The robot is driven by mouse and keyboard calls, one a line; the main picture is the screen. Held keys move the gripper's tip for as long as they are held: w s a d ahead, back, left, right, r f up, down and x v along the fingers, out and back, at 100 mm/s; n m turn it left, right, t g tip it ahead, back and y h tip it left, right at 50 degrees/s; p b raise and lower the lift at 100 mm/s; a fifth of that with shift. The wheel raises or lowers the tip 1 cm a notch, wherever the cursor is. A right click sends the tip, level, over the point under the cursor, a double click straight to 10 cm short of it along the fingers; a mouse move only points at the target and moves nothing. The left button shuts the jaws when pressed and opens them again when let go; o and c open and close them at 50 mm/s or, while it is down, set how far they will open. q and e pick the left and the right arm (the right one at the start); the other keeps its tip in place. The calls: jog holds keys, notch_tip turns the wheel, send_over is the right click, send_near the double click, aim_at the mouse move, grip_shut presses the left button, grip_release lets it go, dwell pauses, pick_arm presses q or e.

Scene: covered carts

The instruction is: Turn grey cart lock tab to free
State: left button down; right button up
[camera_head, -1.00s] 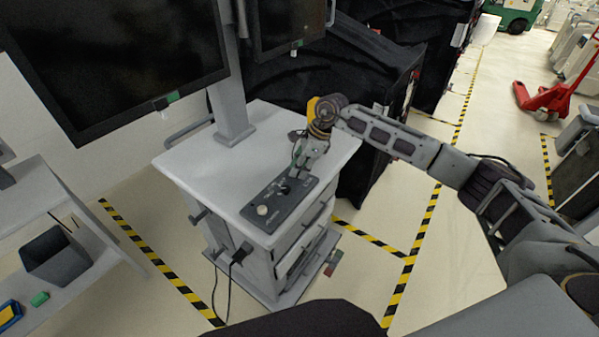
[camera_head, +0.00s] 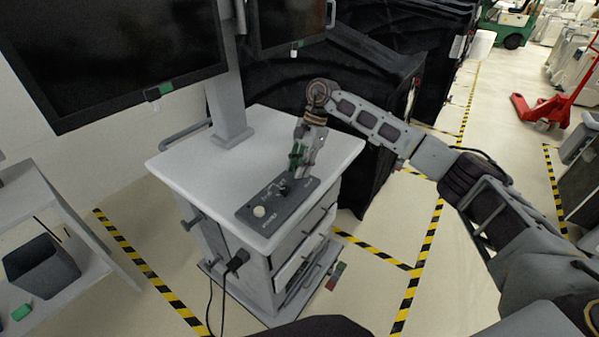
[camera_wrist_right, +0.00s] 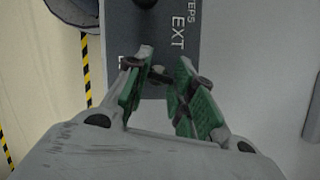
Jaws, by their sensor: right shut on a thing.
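The grey cart (camera_head: 190,160) stands in the middle of the head view with a dark control panel (camera_head: 270,214) on its top near the front right corner. A small dark lock tab (camera_head: 284,189) sits on the panel, mostly hidden by the gripper in the head view. My right gripper (camera_head: 292,180) comes down onto it from above. In the right wrist view the green-padded fingers (camera_wrist_right: 160,82) are shut around the small dark tab (camera_wrist_right: 158,73), beside the panel lettering "EXT" (camera_wrist_right: 178,33). The tab's exact angle cannot be told. My left gripper is not in view.
A monitor (camera_head: 110,55) rises on a post from the cart's back. Black covered carts (camera_head: 385,90) stand behind and to the right. A side shelf with a dark bin (camera_head: 42,268) is at left. Striped floor tape (camera_head: 412,285) marks open floor at right.

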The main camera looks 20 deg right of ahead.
jog(key=shift+w+n, duration=0.1)
jog(key=shift+n, duration=0.3)
jog(key=shift+n+b, duration=0.3)
jog(key=shift+b, duration=0.1)
jog(key=shift+n+g, duration=0.3)
jog(key=shift+n+h+b, duration=0.4)
jog(key=shift+n+b, duration=0.05)
jog(key=shift+n, duration=0.05)
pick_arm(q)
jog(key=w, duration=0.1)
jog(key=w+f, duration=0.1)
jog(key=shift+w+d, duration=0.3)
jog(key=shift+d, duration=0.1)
pick_arm(e)
jog(key=shift+r, duration=0.1)
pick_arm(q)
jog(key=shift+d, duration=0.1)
pick_arm(e)
jog(key=o, duration=1)
